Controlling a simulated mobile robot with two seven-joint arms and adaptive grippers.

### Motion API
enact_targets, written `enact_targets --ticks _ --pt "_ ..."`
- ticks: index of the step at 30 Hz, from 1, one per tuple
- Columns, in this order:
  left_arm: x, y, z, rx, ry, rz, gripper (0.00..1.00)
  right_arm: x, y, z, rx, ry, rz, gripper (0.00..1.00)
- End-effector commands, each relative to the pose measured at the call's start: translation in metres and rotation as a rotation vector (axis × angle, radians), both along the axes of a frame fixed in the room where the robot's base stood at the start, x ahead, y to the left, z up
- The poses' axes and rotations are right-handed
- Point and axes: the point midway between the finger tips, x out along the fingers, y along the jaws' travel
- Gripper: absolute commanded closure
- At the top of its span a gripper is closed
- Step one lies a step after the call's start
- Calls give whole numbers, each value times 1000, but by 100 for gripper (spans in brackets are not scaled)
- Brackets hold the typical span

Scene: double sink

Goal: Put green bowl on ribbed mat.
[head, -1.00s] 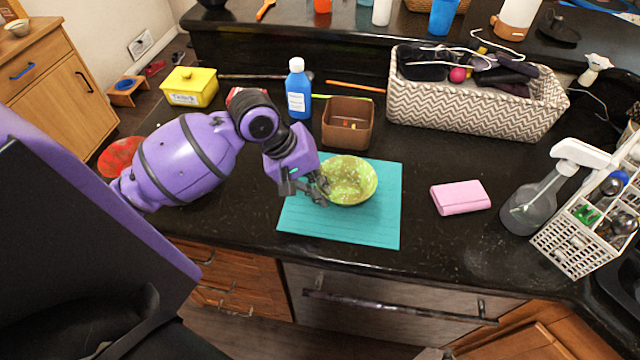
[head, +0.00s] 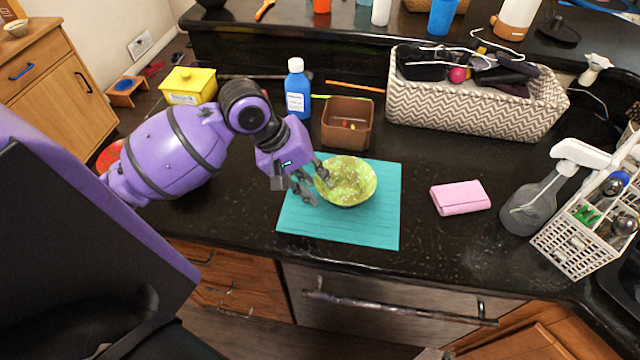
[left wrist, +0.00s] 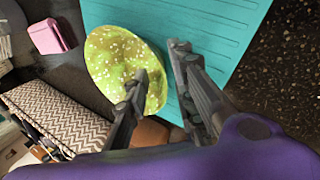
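The green bowl (head: 352,182), speckled with light spots, sits upright on the teal ribbed mat (head: 370,229), toward its back edge. My left gripper (head: 320,192) is open and empty at the bowl's left side, above the mat. In the left wrist view, the bowl (left wrist: 112,62) lies on the mat (left wrist: 215,40), and the two fingers of the gripper (left wrist: 160,62) are spread. One finger overlaps the bowl's edge in that view; I cannot tell whether it touches. My right gripper is not in view.
A brown square container (head: 347,124) and a blue bottle (head: 298,90) stand behind the mat. A pink wallet-like item (head: 460,197), a spray bottle (head: 535,203) and a white caddy (head: 572,248) are at the right. A patterned basket (head: 470,106) stands at the back.

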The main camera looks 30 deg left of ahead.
Motion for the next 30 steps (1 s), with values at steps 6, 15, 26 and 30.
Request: enact_targets --ticks 6,15,26,30 --pt "-13 18 44 5 -3 0 77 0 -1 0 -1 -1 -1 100" --pt "-26 33 83 2 0 0 77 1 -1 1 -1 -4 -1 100" --pt "-28 35 88 0 1 0 77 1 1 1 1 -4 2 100" --pt "-28 34 88 0 1 0 77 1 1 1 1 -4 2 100"
